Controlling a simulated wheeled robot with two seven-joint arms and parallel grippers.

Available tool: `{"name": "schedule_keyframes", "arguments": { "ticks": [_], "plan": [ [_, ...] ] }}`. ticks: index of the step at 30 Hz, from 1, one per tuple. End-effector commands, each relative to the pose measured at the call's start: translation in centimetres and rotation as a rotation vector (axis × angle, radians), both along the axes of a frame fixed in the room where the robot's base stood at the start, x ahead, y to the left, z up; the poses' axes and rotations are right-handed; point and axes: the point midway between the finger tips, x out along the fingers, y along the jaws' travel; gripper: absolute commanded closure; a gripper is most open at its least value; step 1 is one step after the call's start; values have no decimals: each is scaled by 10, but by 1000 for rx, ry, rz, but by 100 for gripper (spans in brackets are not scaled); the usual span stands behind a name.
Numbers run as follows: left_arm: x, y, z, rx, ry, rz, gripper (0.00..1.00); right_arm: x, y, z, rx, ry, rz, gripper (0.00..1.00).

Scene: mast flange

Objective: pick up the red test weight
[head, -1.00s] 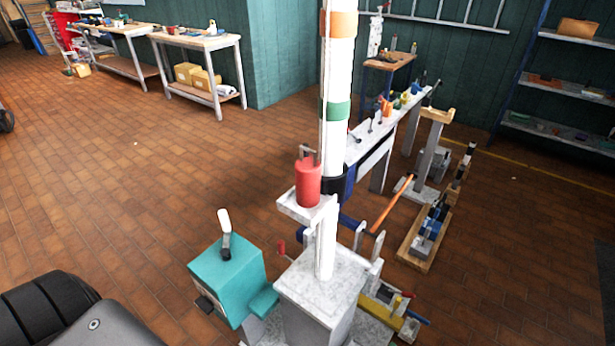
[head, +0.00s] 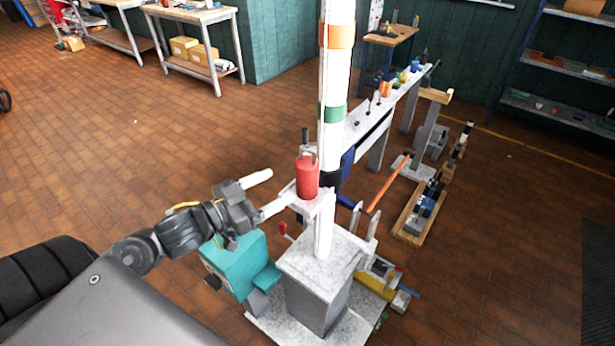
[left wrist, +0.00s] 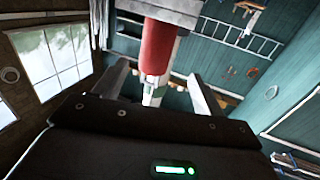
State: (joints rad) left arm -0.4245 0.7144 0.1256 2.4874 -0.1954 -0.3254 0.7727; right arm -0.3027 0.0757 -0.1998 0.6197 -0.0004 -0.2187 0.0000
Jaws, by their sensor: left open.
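The red test weight (head: 307,178) is a red cylinder with a metal hook or handle on top. It stands upright on a small pale ledge (head: 313,203) beside the white mast (head: 335,85). My left gripper (head: 268,192) is just left of the weight, its two pale fingers spread and pointing toward it. In the left wrist view the red weight (left wrist: 158,47) shows ahead, lined up between the open fingers of the left gripper (left wrist: 157,72). Nothing is held. The gap between fingertips and weight is hard to judge. My right gripper is not in view.
Below the ledge stand a grey pedestal (head: 320,268) and a teal box (head: 236,262), close under my left arm. A long pale bench (head: 375,125) with small tools runs behind the mast. Open brick-coloured floor (head: 130,150) lies to the left.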

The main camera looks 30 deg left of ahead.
Motion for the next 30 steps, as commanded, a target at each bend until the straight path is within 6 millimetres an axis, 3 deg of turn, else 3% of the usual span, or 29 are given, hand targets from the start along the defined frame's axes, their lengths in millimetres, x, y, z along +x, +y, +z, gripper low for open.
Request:
{"name": "schedule_keyframes", "arguments": {
  "ticks": [7, 16, 26, 30],
  "plan": [
    [4, -4, 8, -11, -19, -26, 30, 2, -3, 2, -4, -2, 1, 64],
    [41, -21, 8, -10, -19, -23, 30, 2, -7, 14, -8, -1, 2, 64],
    [53, -28, 7, -9, -16, -24, 30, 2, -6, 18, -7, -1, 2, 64],
    [71, -38, 10, -12, -18, -23, 30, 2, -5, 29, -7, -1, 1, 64]
  ]
}}
